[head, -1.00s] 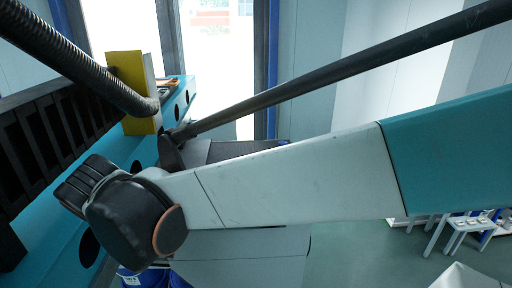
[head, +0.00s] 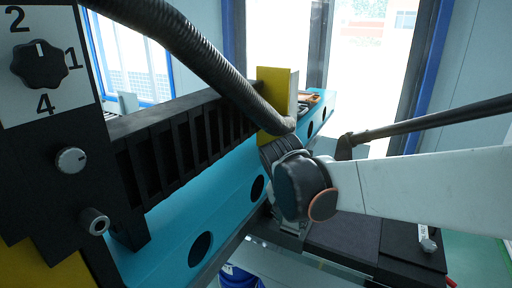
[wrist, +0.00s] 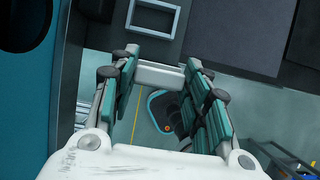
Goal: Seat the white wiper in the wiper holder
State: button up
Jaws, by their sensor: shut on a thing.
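In the wrist view, my gripper (wrist: 160,78) is shut on the white wiper (wrist: 160,76), a short pale bar spanning the gap between the two teal-padded fingers. A square pale frame (wrist: 154,17) with a dark inside lies just beyond the wiper, on a dark surface. It may be the wiper holder; I cannot tell for sure. The wiper appears apart from this frame. In the head view, my wrist hides the gripper and the wiper.
A teal beam (head: 185,222) with round holes and a black slotted rack (head: 185,140) run beside my wrist. A yellow block (head: 273,100) stands at the rack's far end. Dark flat panels (head: 345,240) lie lower right.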

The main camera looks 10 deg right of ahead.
jog(key=w, duration=0.4)
jog(key=w+d+f, duration=0.1)
jog(key=w, duration=0.2)
jog(key=shift+d, duration=0.1)
jog(key=shift+w+d+r+p, duration=0.1)
jog(key=shift+w+d+p, duration=0.05)
jog(key=shift+d+p, duration=0.2)
jog(key=shift+s+d+r, duration=0.25)
jog(key=shift+s, duration=0.2)
jog(key=shift+d+r, duration=0.1)
jog(key=shift+d, duration=0.1)
jog(key=x, duration=0.1)
jog(key=p+x, duration=0.1)
jog(key=x, duration=0.1)
jog(key=shift+w+a+f, duration=0.25)
jog(key=shift+a+f, duration=0.05)
jog(key=shift+a, duration=0.1)
jog(key=shift+s+f, duration=0.2)
jog(key=shift+s, duration=0.2)
jog(key=shift+w+f, duration=0.1)
jog(key=shift+w, duration=0.1)
